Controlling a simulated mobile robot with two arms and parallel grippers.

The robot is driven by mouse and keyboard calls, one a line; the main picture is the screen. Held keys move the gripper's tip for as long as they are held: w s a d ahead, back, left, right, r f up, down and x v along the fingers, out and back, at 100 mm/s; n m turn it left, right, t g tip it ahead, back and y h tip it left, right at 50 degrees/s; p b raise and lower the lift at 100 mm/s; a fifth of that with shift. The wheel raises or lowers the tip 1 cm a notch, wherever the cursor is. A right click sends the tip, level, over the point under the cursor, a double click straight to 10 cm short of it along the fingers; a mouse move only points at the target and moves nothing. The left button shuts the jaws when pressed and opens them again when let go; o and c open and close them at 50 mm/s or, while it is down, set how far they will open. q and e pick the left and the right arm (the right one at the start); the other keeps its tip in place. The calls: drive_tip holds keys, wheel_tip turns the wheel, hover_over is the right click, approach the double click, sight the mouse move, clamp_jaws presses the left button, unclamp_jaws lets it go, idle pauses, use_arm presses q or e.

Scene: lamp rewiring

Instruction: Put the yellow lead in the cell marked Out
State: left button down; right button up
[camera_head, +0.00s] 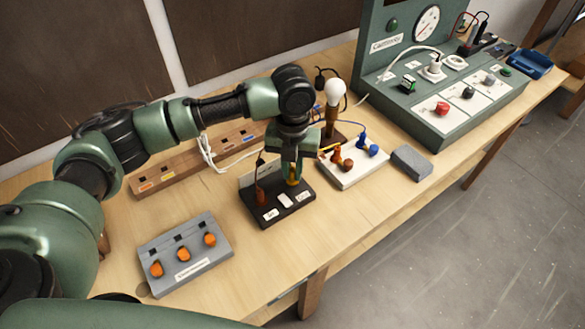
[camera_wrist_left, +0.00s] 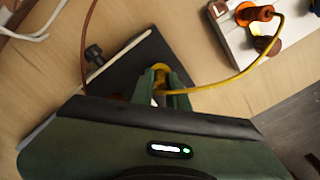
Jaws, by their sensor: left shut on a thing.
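My left gripper (camera_head: 293,180) points down over the right part of the black stand (camera_head: 270,217) and is shut on the yellow plug of the yellow lead (camera_head: 292,174). In the left wrist view the fingers (camera_wrist_left: 167,86) close around this plug, and the yellow cable (camera_wrist_left: 232,82) curves right to the white board. I cannot tell whether the plug is in a hole or just above it. The stand has small white labels at its front, too small to read surely. A reddish-brown plug (camera_head: 260,194) stands upright in the stand, left of my gripper. My right gripper is not in view.
The white board (camera_head: 352,177) with brown and blue plugs is close on the right, with a lamp bulb (camera_head: 335,92) behind. A grey box (camera_head: 186,254) with orange knobs stands front left. A wooden strip (camera_head: 190,170) with sockets lies behind. A green panel (camera_head: 440,115) stands far right.

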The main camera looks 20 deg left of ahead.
sight(292, 170)
use_arm(q)
drive_tip(key=shift+p, duration=0.5)
idle(0.6)
drive_tip(key=shift+f, duration=0.55)
idle(0.9)
drive_tip(key=c, duration=1.3)
unclamp_jaws()
drive_tip(key=shift+r, duration=0.1)
wheel_tip(292, 170, up, 8)
drive_tip(key=shift+f+b, duration=0.2)
drive_tip(key=shift+b, duration=0.5)
